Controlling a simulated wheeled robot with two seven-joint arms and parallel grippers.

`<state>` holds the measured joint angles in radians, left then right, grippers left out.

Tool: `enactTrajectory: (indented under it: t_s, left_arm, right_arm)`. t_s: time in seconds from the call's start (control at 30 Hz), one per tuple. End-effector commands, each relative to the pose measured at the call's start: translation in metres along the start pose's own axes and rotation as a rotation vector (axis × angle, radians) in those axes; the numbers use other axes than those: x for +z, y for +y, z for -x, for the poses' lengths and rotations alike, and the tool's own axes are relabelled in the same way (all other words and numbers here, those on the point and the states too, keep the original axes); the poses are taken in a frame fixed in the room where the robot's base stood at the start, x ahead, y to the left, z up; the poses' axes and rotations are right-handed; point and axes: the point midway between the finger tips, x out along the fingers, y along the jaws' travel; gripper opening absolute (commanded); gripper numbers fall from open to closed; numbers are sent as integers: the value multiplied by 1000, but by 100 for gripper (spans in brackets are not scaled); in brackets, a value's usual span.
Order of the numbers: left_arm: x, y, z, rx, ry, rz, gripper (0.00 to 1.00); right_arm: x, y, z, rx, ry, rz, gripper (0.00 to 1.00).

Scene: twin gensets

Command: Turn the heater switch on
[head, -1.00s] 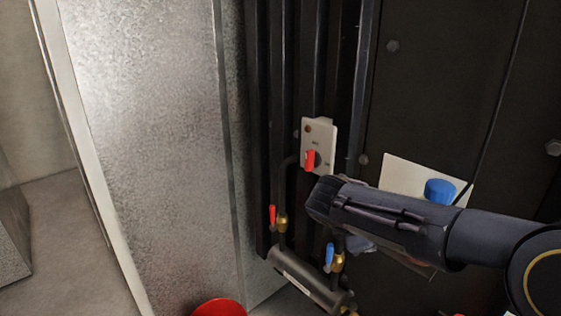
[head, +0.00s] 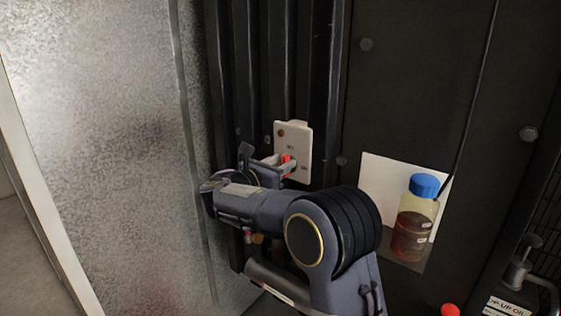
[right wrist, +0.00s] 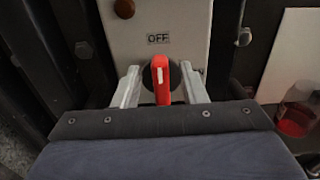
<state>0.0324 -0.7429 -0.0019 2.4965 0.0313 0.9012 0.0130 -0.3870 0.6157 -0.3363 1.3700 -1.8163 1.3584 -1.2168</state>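The heater switch is a pale plate (head: 299,140) on the dark ribbed panel, with a red knob (head: 287,160). In the right wrist view the plate (right wrist: 185,25) carries the label "OFF", and the red knob (right wrist: 160,80) points up at it, a white mark on its upper part. My right gripper (right wrist: 163,78) is open, one finger on each side of the knob, with a gap visible on both sides. In the head view my right gripper (head: 281,166) reaches the plate from the left and partly hides its lower part. My left gripper is not in view.
A blue-capped bottle (head: 413,218) of reddish liquid stands to the right by a white card (head: 376,180). A grey cylinder (head: 275,285) lies below my wrist. A galvanized metal panel (head: 110,130) stands at the left.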

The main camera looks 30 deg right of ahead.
Motion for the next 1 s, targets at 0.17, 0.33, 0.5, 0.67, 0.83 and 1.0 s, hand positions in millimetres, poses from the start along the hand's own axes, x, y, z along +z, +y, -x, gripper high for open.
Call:
enactTrajectory:
  t_s: [0.17,0.33,0.5,0.67,0.83,1.0]
  left_arm:
    - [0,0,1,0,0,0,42]
    - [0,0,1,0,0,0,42]
    - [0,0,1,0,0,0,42]
    - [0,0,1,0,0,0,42]
    - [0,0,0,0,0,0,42]
    - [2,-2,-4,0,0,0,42]
  right_arm:
    - [0,0,-7,1,1,0,38]
    - [0,0,-7,1,1,-1,38]
    - [0,0,-6,1,1,-1,17]
    - [0,0,-6,1,1,-1,0]
    - [-1,0,-6,1,1,-6,0]
    - [-2,-1,-6,1,2,-45,0]
